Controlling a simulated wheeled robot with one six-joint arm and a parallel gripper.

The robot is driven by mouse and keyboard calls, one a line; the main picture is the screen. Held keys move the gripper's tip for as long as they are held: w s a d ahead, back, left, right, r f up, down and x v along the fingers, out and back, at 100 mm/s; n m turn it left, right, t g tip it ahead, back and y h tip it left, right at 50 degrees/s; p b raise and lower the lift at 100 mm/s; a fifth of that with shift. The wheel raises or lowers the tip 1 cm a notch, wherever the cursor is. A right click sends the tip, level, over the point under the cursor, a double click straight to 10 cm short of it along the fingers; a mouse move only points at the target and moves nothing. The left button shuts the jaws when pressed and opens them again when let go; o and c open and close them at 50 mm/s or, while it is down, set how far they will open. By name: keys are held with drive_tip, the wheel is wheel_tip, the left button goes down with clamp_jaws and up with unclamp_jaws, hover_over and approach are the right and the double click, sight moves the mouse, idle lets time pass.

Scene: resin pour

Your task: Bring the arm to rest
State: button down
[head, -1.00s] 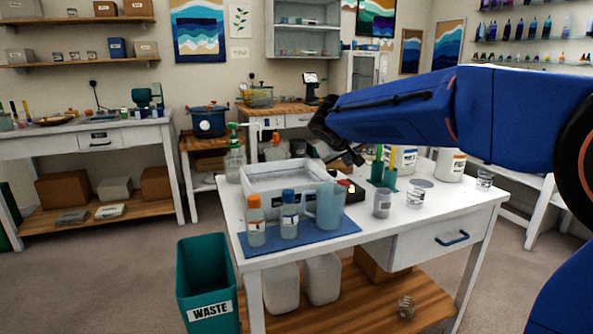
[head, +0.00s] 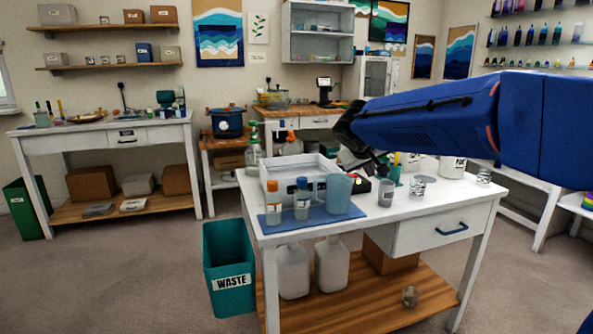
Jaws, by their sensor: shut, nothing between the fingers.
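My blue arm reaches in from the right side of the head view, over the white worktable (head: 370,222). My gripper (head: 381,172) hangs at the arm's dark wrist, pointing down above the table's middle. It looks shut and empty. It is small and dark here, and its tips lie close in the picture to the grey cup and the green cup. Whether they touch anything cannot be told.
On the table are a white tray (head: 262,174), an orange-capped bottle (head: 273,209), a blue-capped bottle (head: 302,204), a blue jug (head: 338,195), a grey cup (head: 386,193) and a clear cup (head: 417,187). A teal waste bin (head: 229,262) stands left.

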drive_tip(key=s+d+f+g, duration=0.25)
drive_tip(key=s+d, duration=0.25)
drive_tip(key=s, duration=0.6)
drive_tip(key=s+f+y, duration=0.1)
drive_tip(key=s+f, duration=0.4)
drive_tip(key=s, duration=0.5)
drive_tip(key=s+d+f+m+g+y, duration=0.1)
drive_tip(key=s+f, duration=0.4)
drive_tip(key=s, duration=0.6)
drive_tip(key=s+d+f+m+y, duration=0.1)
drive_tip(key=s+f, duration=0.4)
drive_tip(key=s, duration=0.5)
drive_tip(key=shift+s+d+f+g+y, duration=0.25)
drive_tip(key=shift+f+g+y, duration=0.15)
drive_tip(key=shift+y, duration=0.3)
